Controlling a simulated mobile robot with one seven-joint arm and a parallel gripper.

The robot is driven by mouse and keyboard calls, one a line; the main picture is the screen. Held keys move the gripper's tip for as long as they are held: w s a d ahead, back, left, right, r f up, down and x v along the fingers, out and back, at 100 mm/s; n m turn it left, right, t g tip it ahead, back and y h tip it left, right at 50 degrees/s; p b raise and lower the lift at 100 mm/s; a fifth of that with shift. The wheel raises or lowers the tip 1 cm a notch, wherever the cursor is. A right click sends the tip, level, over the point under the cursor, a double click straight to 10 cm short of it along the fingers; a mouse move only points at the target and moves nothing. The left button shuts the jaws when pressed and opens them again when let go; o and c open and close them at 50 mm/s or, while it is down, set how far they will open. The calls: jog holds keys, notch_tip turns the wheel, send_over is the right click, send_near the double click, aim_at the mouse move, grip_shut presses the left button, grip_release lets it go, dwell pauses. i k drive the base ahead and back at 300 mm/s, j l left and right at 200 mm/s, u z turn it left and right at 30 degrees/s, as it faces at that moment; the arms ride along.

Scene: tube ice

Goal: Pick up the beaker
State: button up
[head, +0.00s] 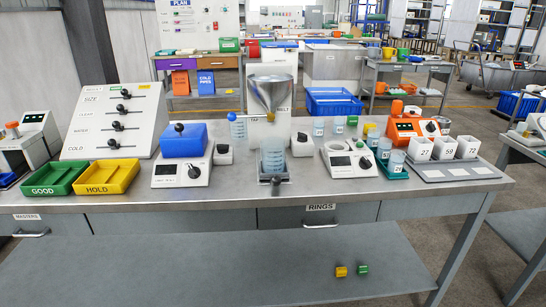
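A clear, pale blue beaker (272,157) with graduation marks stands upright near the middle of the bench, below a metal funnel (271,92). A small dark part sits at its foot. Several smaller blue-tinted labelled vessels also show: one (318,127) stands behind and to the right, and others (396,161) stand in or by a green tray (392,172). I cannot tell from the picture alone which vessel the task calls the beaker. My gripper is not in view.
A white device with a blue block (184,141) stands left of the beaker, and a dial device (348,162) stands right. Green (52,178) and yellow (107,177) trays lie at the front left. White numbered cups (443,148) stand right. The bench's front strip (230,192) is largely clear.

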aim_at(272, 148)
jog(key=l+u, duration=0.15)
jog(key=u, duration=0.2)
jog(key=i+l+u, duration=0.1)
jog(key=u, duration=0.3)
jog(key=l+u, duration=0.2)
jog(key=u, duration=0.15)
jog(key=l+u, duration=0.25)
jog(key=l, duration=0.25)
jog(key=l+u, duration=0.3)
jog(key=l, duration=0.2)
jog(key=k+l, duration=0.1)
jog(key=l, duration=0.25)
jog(key=l+u, duration=0.15)
jog(key=l, duration=0.15)
jog(key=k+l, duration=0.2)
jog(key=l, duration=0.15)
jog(key=i+u, duration=0.05)
